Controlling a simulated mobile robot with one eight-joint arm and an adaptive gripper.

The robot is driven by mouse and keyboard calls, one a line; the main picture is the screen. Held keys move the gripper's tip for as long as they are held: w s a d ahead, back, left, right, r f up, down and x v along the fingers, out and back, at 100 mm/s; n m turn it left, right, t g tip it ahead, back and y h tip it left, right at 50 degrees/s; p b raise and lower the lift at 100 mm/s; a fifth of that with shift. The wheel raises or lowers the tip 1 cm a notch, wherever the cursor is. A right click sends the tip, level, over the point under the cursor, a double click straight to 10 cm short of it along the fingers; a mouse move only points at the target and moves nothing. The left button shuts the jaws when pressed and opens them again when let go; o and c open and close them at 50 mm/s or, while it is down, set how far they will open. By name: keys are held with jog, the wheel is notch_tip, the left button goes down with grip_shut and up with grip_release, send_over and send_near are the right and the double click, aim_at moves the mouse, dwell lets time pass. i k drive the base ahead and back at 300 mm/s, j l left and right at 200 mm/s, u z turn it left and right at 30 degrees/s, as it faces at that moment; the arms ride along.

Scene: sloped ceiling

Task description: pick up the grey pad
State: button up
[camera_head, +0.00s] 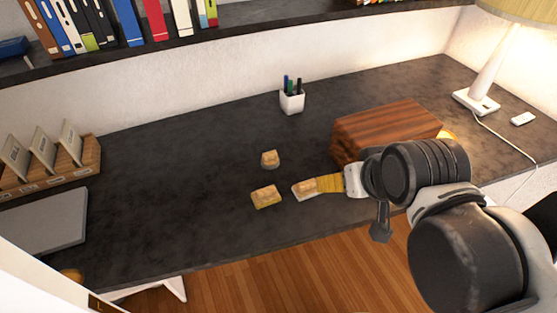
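A flat, light grey slab (42,222) lies at the left end of the dark desk; it is the clearest grey, pad-like thing in view. A small tan block with a greyish lower part (270,159) sits mid-desk. My arm reaches in from the right, and my gripper (381,222) is near the desk's front edge, far to the right of the slab. One dark finger shows pointing down; the rest is hidden by my arm. I cannot tell whether it is open or shut.
A yellow block (265,196) and a yellow, pale-ended piece (320,187) lie left of my arm. A wooden box (385,128), pen cup (292,101) and lamp (482,85) stand behind. A wooden file rack (50,170) is behind the slab.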

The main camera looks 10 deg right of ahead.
aim_at(270, 160)
jog(key=z, duration=1.3)
jog(key=u, duration=1.15)
jog(key=i+j, duration=0.2)
jog(key=j, duration=0.2)
jog(key=i+j+u, duration=0.1)
jog(key=j, duration=0.25)
jog(key=i, duration=0.1)
